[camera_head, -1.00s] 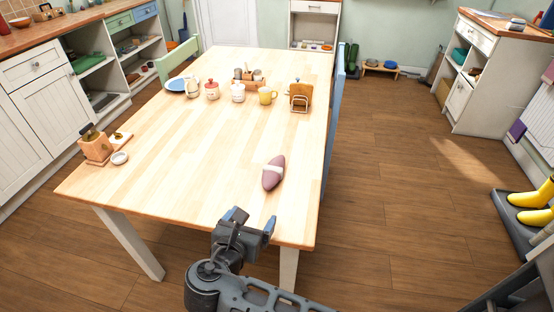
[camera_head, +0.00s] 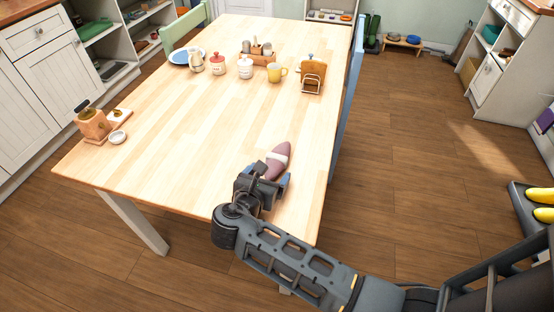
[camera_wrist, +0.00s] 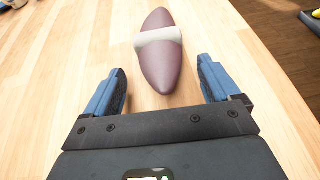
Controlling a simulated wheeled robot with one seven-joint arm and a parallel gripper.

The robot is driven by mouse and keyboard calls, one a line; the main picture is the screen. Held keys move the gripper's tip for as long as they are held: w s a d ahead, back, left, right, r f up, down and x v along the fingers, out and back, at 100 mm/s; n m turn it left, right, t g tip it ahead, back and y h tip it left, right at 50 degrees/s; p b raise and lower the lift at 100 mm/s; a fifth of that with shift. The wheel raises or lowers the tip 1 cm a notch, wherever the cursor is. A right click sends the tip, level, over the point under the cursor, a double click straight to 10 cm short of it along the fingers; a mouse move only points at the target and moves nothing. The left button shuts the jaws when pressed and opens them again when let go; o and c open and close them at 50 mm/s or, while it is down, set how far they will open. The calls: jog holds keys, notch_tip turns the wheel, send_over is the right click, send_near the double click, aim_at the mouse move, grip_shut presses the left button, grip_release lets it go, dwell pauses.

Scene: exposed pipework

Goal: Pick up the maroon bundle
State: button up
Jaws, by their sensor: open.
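The maroon bundle (camera_head: 275,163) is a spindle shape with pointed ends and a pale band around its middle. It lies on the wooden table (camera_head: 190,130) near the front right edge. In the wrist view the bundle (camera_wrist: 158,68) lies just ahead of my gripper, its near end between the lines of the two blue fingers. My gripper (camera_wrist: 165,88) is open and empty. In the head view my gripper (camera_head: 267,180) is over the table at the near end of the bundle and hides part of it.
A wooden block (camera_head: 93,123) and small white bowl (camera_head: 117,137) sit at the left. The table's middle is clear.

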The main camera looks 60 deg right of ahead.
jog(key=shift+x, duration=0.9)
jog(key=c, duration=1.1)
